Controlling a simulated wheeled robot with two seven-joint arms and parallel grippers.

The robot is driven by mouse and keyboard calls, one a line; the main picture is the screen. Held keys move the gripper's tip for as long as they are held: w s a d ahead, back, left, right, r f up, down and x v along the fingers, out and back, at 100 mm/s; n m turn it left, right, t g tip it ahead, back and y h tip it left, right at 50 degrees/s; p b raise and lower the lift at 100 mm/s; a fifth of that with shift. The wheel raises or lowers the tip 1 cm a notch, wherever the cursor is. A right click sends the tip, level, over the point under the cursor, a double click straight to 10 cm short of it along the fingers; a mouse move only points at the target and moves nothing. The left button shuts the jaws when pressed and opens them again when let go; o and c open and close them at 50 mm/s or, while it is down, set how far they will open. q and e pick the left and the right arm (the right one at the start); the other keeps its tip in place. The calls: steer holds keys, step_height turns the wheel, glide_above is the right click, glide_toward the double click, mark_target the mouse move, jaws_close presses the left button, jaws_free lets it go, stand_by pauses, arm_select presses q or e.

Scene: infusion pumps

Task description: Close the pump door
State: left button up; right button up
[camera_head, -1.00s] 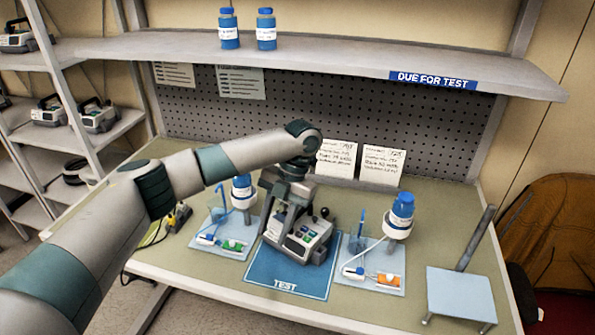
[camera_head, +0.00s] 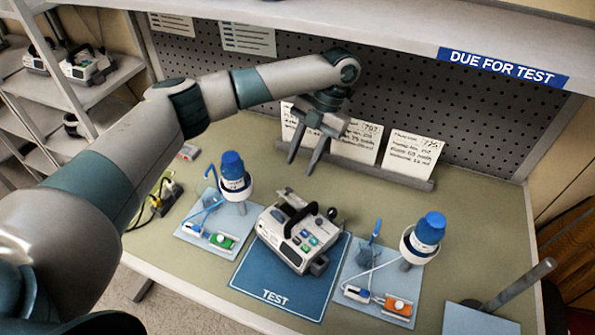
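The grey-white infusion pump (camera_head: 296,240) sits on the blue TEST mat (camera_head: 262,281) in the middle of the bench. Its carrying handle stands up on top, and colored buttons show on its front. A dark knob shows at its right side. I cannot tell from this view how its door stands. My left gripper (camera_head: 302,167) is above and behind the pump, apart from it, pointing down. Its two fingers are spread with nothing between them. My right gripper is not in view.
Pads with blue-capped bottles stand left (camera_head: 235,172) and right (camera_head: 424,233) of the pump, with tubing and small green and orange parts. White cards (camera_head: 411,157) stand behind. A DUE FOR TEST shelf (camera_head: 400,28) overhangs the back. A stand (camera_head: 478,318) is front right.

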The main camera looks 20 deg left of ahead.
mark_target(290, 188)
arm_select(q)
steer(key=p+x, duration=0.1)
steer(key=x, duration=0.1)
steer(key=p+x, duration=0.1)
steer(key=x, duration=0.1)
steer(key=p+x, duration=0.1)
steer(key=x, duration=0.1)
steer(key=shift+s+a+r+p, duration=0.1)
steer(key=shift+s+p, duration=0.2)
steer(key=shift+p, duration=0.1)
steer(key=shift+s+a+f, duration=0.1)
steer(key=shift+s+f, duration=0.05)
steer(key=shift+f, duration=0.55)
steer(key=shift+c, duration=0.9)
jaws_close()
